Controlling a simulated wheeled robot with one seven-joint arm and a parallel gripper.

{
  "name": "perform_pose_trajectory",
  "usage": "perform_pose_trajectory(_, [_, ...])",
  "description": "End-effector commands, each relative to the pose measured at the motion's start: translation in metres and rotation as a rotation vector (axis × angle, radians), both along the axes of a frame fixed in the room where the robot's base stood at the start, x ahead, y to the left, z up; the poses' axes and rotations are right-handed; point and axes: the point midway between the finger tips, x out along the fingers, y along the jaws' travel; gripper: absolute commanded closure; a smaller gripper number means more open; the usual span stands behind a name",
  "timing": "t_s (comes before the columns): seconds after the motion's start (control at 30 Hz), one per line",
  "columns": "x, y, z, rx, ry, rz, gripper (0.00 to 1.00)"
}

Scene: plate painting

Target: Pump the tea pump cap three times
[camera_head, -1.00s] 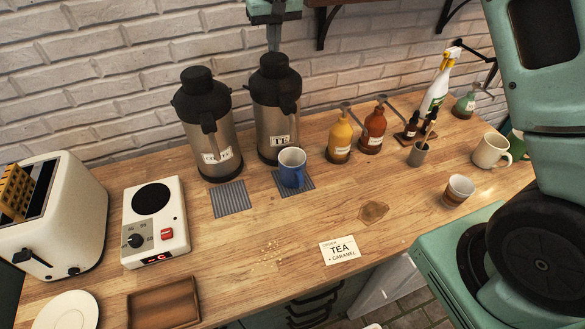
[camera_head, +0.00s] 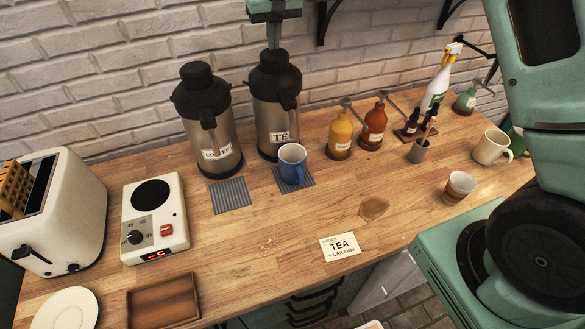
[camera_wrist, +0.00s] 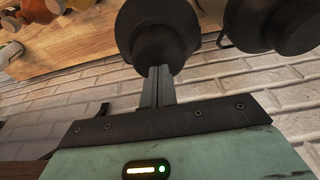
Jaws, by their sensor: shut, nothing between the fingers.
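The tea dispenser (camera_head: 277,128) is a steel urn with a black top and a TEA label, at the back of the counter. Its black pump cap (camera_head: 274,62) shows in the wrist view (camera_wrist: 158,30) too. My gripper (camera_head: 274,47) points straight down over the cap, with its fingers together and empty. In the wrist view the fingertips (camera_wrist: 160,68) overlap the cap's top; whether they press it I cannot tell. A blue mug (camera_head: 292,160) stands in front of the tea dispenser on a grey striped mat (camera_head: 305,184).
The coffee dispenser (camera_head: 217,140) stands close on the left. Syrup bottles (camera_head: 340,134) stand to the right. A TEA + CARAMEL card (camera_head: 339,247) lies at the front. A brick wall (camera_head: 120,60) is close behind. The counter's middle is mostly clear.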

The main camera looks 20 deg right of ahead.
Motion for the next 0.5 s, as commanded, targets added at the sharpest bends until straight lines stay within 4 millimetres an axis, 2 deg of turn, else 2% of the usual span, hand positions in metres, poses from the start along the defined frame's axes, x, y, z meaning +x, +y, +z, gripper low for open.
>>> perform_pose_trajectory(0.5, [0.000,0.000,-0.019,0.000,0.002,0.000,1.00])
